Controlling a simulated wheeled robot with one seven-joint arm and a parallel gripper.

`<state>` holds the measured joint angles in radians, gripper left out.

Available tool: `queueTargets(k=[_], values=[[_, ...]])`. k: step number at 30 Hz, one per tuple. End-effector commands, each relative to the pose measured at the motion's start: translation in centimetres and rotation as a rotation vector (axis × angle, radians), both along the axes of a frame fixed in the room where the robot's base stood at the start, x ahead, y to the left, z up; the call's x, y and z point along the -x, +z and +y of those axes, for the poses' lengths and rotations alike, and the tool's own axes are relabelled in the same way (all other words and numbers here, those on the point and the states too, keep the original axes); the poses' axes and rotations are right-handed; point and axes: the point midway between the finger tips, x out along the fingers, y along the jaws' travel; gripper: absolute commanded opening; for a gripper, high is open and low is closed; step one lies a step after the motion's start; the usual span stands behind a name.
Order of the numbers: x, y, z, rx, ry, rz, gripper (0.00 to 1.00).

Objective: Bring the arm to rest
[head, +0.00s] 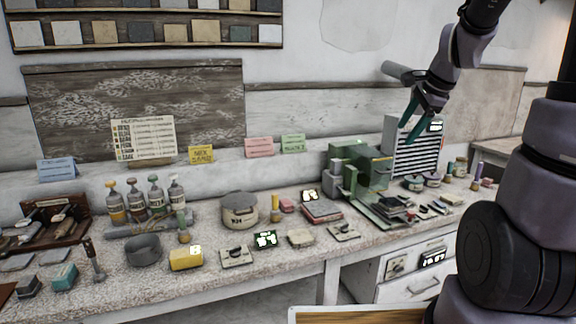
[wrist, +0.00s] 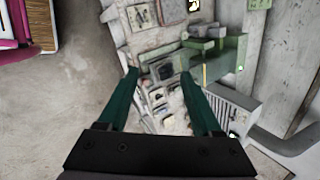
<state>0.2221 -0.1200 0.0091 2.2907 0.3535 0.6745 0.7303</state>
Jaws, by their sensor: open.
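My gripper (head: 413,115) has two teal fingers and hangs in the air at the upper right of the head view. It is above the right part of the workbench, in front of a white slatted unit (head: 404,150). In the wrist view my gripper (wrist: 163,95) shows its fingers spread apart with nothing between them. Beyond the fingertips the bench top lies well below, with small items on it. No plaster sphere can be made out for certain.
The air around my gripper looks clear.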

Motion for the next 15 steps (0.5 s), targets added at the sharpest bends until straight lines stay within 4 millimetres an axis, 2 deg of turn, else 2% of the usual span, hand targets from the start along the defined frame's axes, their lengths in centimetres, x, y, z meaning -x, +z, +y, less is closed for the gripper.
queueTargets(k=[1,6,12,15], values=[[1.8,1.8,1.3,0.056,0.103,-0.042,0.66],[8.0,5.5,4.4,0.257,0.446,-0.15,0.66],[14.5,7.6,6.2,0.473,0.77,-0.254,0.66],[16.5,7.8,6.5,0.548,0.872,-0.285,0.66]])
